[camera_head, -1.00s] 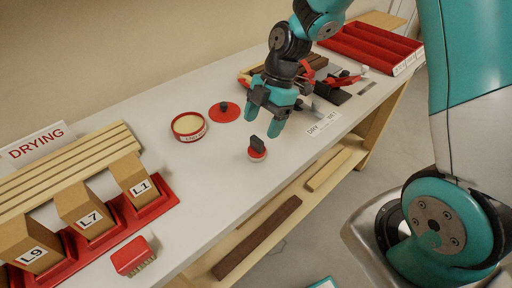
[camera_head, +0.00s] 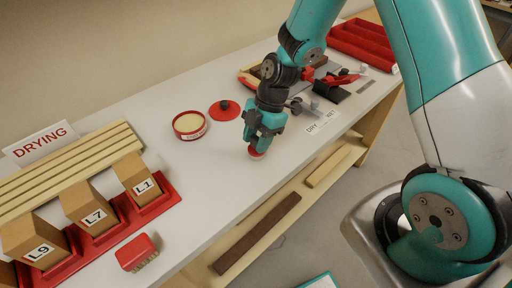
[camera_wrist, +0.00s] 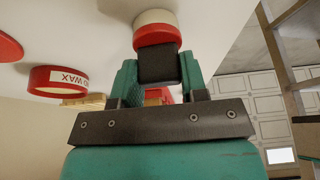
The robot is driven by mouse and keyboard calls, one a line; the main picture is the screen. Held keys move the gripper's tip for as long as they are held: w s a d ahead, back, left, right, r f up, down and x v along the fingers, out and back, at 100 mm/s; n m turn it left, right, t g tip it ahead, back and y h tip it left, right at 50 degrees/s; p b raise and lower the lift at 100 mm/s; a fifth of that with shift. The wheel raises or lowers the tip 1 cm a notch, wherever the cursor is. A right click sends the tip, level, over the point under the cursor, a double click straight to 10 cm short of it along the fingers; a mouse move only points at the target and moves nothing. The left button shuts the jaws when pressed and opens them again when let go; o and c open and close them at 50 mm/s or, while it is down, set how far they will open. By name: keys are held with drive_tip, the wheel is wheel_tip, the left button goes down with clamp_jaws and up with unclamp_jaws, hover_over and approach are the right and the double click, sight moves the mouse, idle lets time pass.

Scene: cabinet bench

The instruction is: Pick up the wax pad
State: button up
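The wax pad (camera_head: 256,154) is a small round red and white pad with a black handle. It is on the bench, at or near its surface, below my gripper (camera_head: 258,143). In the wrist view the wax pad (camera_wrist: 156,33) is at top centre, its black handle between the two teal fingers of my gripper (camera_wrist: 160,75). The fingers appear to touch the handle on both sides, so the gripper looks shut on it. In the head view the gripper hides the handle.
An open red wax tin (camera_head: 189,126) and its red lid (camera_head: 224,110) are left of the gripper. Wooden blocks (camera_head: 94,215) stand in red holders at left, with a red brush (camera_head: 137,252) nearby. Clamp-like tools (camera_head: 335,82) lie behind. The bench's front edge is close.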

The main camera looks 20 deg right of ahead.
sight(256, 138)
drive_tip(key=shift+c, duration=0.3)
wheel_tip(256, 138, up, 20)
drive_tip(key=b, duration=0.1)
idle(0.3)
drive_tip(key=shift+o, duration=0.4)
idle(0.4)
